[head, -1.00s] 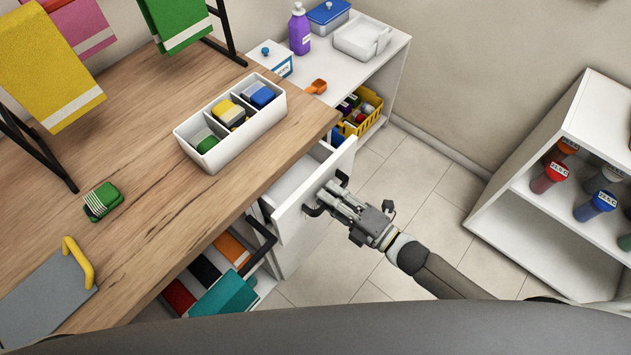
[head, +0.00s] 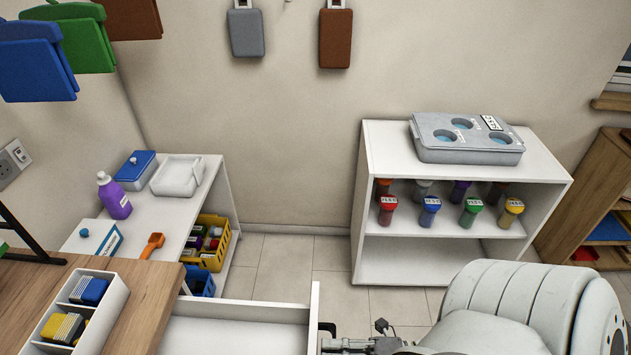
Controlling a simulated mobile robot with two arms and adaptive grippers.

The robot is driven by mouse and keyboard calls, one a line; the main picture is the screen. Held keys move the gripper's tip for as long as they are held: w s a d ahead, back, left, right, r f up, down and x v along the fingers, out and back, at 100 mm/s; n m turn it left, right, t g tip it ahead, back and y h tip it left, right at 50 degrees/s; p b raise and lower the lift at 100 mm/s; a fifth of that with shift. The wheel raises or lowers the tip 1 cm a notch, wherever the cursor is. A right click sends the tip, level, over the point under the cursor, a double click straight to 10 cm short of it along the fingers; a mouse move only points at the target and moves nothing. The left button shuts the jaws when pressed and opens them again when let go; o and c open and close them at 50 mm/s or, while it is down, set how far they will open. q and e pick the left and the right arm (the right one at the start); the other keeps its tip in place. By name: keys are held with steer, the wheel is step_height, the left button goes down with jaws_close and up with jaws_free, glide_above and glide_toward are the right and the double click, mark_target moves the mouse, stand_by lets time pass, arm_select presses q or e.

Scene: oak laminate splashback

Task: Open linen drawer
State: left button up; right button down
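A white drawer (head: 235,335) stands pulled out from under the wooden worktop, at the bottom of the head view. The part of its inside that shows is bare. Its front panel (head: 314,318) is seen nearly edge-on, and its lower part is cut off by the frame. My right gripper (head: 338,346) is at the bottom edge, close against the outer side of the drawer front. Its fingertips are mostly cut off, so its hold on the handle cannot be made out. My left gripper is not in view.
The wooden worktop (head: 145,300) bears a white divided box (head: 112,311) with folded cloths. A white side shelf (head: 155,213) holds a purple bottle (head: 114,196) and a yellow basket (head: 216,256). A white shelf unit (head: 370,190) with jars stands right. Tiled floor (head: 283,262) is clear between.

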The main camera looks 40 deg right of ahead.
steer(key=shift+s+d, duration=0.15)
steer(key=c, duration=1.3)
jaws_free()
steer(key=v, duration=1.2)
